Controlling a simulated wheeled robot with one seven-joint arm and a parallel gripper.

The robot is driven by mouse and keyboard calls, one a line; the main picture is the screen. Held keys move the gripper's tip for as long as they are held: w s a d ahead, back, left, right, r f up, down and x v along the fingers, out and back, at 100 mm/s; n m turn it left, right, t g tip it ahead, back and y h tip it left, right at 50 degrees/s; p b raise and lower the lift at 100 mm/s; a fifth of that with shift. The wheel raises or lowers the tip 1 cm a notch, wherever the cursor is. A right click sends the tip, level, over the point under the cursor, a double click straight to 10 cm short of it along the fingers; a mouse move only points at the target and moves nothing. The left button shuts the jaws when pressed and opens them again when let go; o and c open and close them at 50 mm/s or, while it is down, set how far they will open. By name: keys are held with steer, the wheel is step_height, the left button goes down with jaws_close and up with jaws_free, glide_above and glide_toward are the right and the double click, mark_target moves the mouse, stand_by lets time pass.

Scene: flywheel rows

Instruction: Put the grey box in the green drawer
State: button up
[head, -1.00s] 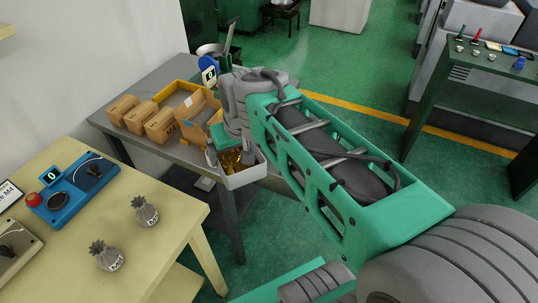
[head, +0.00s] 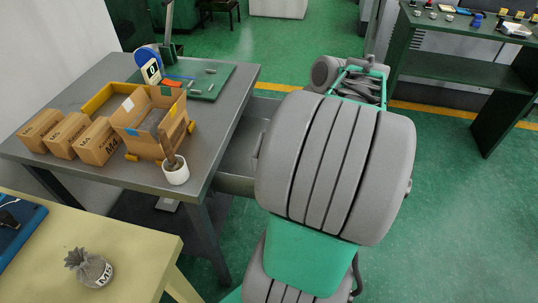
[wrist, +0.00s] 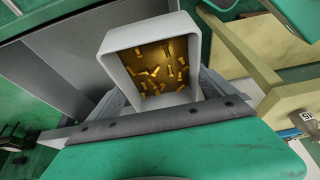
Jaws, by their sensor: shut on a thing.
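In the wrist view the grey box (wrist: 116,68) is a pale, open-topped box holding several small brass-coloured pieces. My gripper (wrist: 165,100) is shut on it, with grey fingers showing at either side of the box. In the head view my arm fills the middle right and hides both the box and the gripper. I cannot make out a green drawer for certain in either view. A grey open drawer-like compartment (head: 240,150) sticks out from the right side of the grey table.
The grey table (head: 105,78) carries small cartons (head: 98,142), an open cardboard box (head: 147,147), a white pot (head: 176,172) and a blue scanner-like device (head: 148,62). A yellow table (head: 130,235) holds a grey sack (head: 88,268). A green bench (head: 465,75) stands right; green floor lies between.

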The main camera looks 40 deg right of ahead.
steer(key=w+d+f, duration=0.9)
steer(key=shift+w+d, duration=0.2)
steer(key=shift+w+d+f, duration=0.1)
steer(key=shift+f, duration=0.05)
steer(key=shift+w+d+f+b, duration=0.15)
steer(key=shift+f+b, duration=0.3)
steer(key=shift+f, duration=1.2)
steer(key=shift+f, duration=0.2)
steer(key=o, duration=1.7)
steer(key=p+v, duration=0.2)
steer(key=v, duration=1)
steer(key=shift+r, duration=0.1)
